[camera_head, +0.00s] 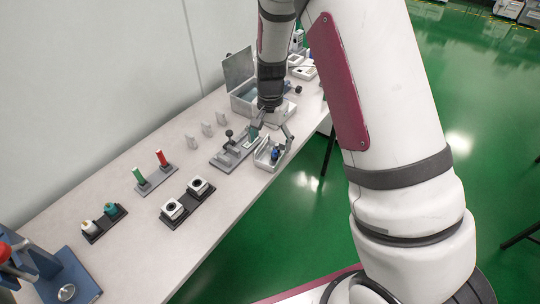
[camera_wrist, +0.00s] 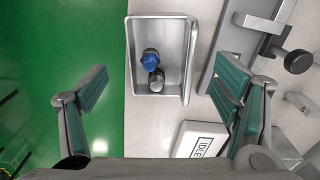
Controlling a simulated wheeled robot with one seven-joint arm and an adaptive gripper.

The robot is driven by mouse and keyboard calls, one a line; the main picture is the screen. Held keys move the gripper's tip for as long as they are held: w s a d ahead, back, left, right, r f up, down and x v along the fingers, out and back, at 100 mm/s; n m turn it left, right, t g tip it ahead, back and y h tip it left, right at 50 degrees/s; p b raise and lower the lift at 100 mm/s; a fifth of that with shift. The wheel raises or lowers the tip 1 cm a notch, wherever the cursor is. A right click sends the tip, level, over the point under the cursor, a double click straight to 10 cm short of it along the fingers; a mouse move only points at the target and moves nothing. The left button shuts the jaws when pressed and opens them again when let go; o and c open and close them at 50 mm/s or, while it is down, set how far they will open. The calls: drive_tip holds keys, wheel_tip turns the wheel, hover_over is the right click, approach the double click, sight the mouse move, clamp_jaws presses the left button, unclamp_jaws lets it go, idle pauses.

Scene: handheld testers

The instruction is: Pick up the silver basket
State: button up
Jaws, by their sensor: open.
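The silver basket (camera_head: 262,163) is a small open metal tray at the front edge of the bench. In the wrist view the silver basket (camera_wrist: 172,28) lies between and ahead of my fingertips, with a blue-topped piece (camera_wrist: 150,60) and a dark grey-capped piece (camera_wrist: 157,80) inside. My gripper (camera_head: 270,132) is open above the basket area, its teal-padded fingers spread wide. In the wrist view my gripper (camera_wrist: 159,86) has one finger over the green floor and one over the bench. No contact with the basket shows; the exact height is unclear.
A grey clamp fixture (camera_head: 230,153) stands close left of the basket. A white "IDLE" sign (camera_wrist: 198,140) lies near the right finger. An open metal box (camera_head: 243,97) is behind. Black-based testers (camera_head: 187,201) stand further left. The bench's front edge is close to the basket.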

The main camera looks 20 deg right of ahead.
sight(270, 160)
drive_tip(key=shift+s+a+f, duration=0.1)
drive_tip(key=shift+s+f, duration=0.05)
drive_tip(key=shift+f, duration=1.2)
drive_tip(key=shift+s+a+f, duration=0.1)
drive_tip(key=shift+f, duration=1.25)
drive_tip(key=shift+c, duration=0.6)
drive_tip(key=c, duration=1.1)
